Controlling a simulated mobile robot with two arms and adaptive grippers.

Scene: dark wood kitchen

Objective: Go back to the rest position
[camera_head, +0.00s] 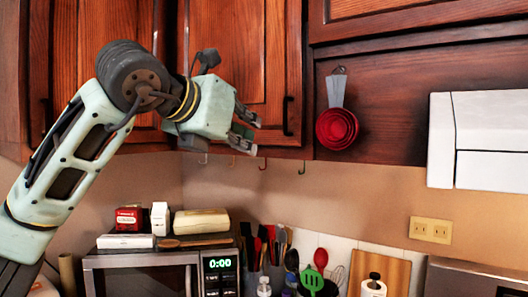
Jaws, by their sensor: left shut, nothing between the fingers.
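My left arm comes in from the left and is raised in front of the dark wood upper cabinets (240,40). My left gripper (246,127) is at the end of it, pointing right, close to the lower part of a cabinet door and a black door handle (288,116). Its fingers are shut and hold nothing. The cabinet doors in view look closed. My right gripper does not show.
Red measuring cups (337,128) hang on the cabinet side. A microwave (150,272) with small boxes and a butter-coloured block (201,221) on top stands below. Utensils (268,245) fill the counter beside it. A white hood (480,140) is at right.

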